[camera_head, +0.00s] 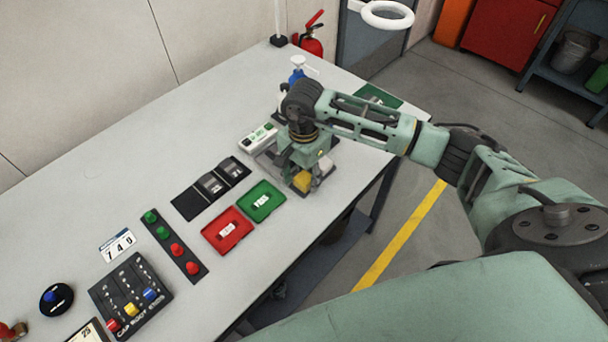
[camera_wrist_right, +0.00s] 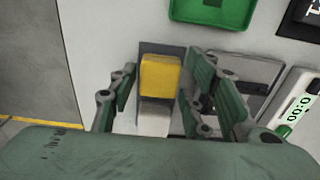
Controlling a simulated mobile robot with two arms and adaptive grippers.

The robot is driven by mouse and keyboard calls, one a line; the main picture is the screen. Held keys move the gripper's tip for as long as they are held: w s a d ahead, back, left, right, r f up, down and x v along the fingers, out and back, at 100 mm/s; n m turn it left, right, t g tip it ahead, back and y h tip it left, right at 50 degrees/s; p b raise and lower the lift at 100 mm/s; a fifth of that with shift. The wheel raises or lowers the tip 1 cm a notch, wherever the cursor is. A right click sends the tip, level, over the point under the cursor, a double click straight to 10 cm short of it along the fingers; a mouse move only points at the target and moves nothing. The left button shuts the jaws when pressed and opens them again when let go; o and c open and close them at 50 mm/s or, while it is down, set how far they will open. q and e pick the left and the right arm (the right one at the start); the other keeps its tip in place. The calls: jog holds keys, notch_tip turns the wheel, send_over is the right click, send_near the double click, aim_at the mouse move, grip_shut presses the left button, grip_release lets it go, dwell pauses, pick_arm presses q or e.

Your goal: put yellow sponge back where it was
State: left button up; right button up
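The yellow sponge (camera_head: 302,181) is at the right part of the table, just below my right gripper (camera_head: 307,174), which partly hides it in the head view. In the right wrist view the yellow sponge (camera_wrist_right: 160,76) lies over a dark grey patch, with a pale block (camera_wrist_right: 154,118) directly beside it. My right gripper (camera_wrist_right: 158,88) is open, with one finger on each side of the sponge and visible gaps between them. My left gripper is not in view.
A green tray (camera_head: 277,206) and a red tray (camera_head: 209,236) lie left of the sponge. A white timer-like device (camera_head: 258,137) stands behind. Switch panels and a slider box (camera_head: 113,292) fill the near left. The table's right edge is close to the gripper.

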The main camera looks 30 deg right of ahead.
aim_at(304, 178)
jog(key=shift+o, duration=0.4)
jog(key=shift+r, duration=0.5)
notch_tip(304, 178, up, 11)
jog(key=b, duration=0.3)
jog(key=shift+r, duration=0.2)
